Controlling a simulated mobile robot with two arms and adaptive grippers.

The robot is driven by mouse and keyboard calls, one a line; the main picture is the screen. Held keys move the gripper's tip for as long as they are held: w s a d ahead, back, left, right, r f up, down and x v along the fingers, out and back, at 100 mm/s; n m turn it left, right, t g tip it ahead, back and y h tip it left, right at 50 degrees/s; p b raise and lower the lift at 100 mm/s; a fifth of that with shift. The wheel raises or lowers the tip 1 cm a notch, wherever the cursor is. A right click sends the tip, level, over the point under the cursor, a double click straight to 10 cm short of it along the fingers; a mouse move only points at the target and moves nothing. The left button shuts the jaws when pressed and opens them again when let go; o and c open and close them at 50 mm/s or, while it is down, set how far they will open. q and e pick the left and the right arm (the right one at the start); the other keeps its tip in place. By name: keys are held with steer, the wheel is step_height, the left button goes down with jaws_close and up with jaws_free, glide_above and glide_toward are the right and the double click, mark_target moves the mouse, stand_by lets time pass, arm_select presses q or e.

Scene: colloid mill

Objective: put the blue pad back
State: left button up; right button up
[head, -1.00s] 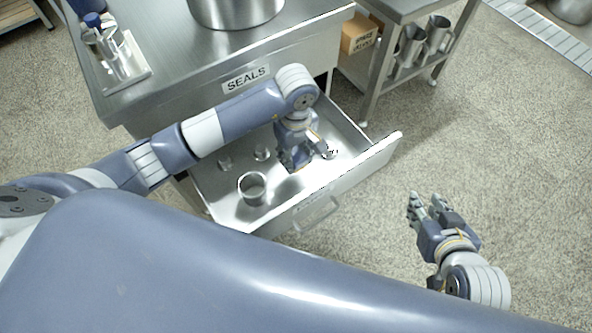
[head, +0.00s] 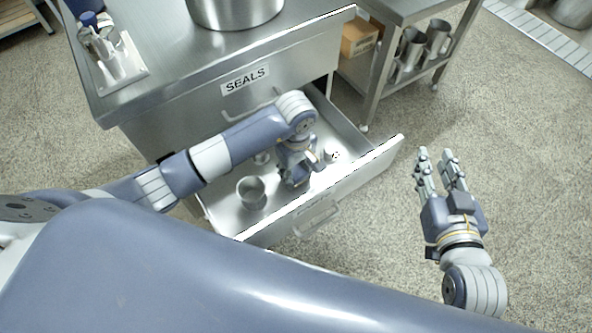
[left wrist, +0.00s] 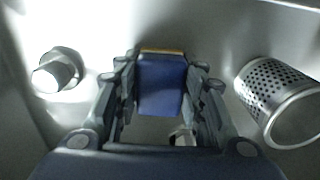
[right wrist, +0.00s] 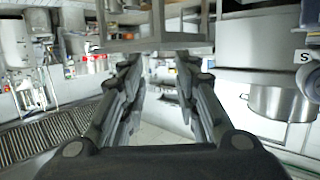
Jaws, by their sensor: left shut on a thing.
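The blue pad (left wrist: 162,84), with a tan strip along its far edge, sits between the fingers of my left gripper (left wrist: 160,88) in the left wrist view. My left gripper is shut on it. In the head view my left gripper (head: 296,172) points down into the open steel drawer (head: 350,183) below the SEALS label, and the pad is hidden there. Whether the pad touches the drawer floor I cannot tell. My right gripper (head: 437,170) is open and empty, out over the floor to the right of the drawer.
A perforated metal cylinder (left wrist: 278,100) and a small metal fitting (left wrist: 58,72) lie on either side of my left gripper. Above the drawer is a steel bench (head: 170,60) bearing a large pot (head: 235,12). A shelf with metal jugs (head: 410,50) stands right.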

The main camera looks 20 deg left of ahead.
mark_target(296, 169)
arm_select(q)
steer(key=shift+f, duration=0.1)
steer(key=o, duration=0.9)
arm_select(e)
steer(key=shift+w+a+r, duration=0.1)
steer(key=shift+r, duration=0.3)
steer(key=shift+f, duration=0.1)
arm_select(q)
step_height(296, 169, up, 5)
steer(key=shift+r+p, duration=0.1)
steer(key=shift+p, duration=0.7)
step_height(296, 169, up, 7)
steer(key=shift+r+p, duration=0.1)
steer(key=shift+p, duration=0.75)
arm_select(e)
steer(key=s+d+f+g+h, duration=0.2)
steer(key=s+d+f+g, duration=0.2)
steer(key=s+f+g, duration=0.4)
steer(key=s+f, duration=0.3)
steer(key=s, duration=0.1)
steer(key=shift+d+f+g, duration=0.3)
steer(key=shift+d+f, duration=0.05)
steer(key=shift+d, duration=0.05)
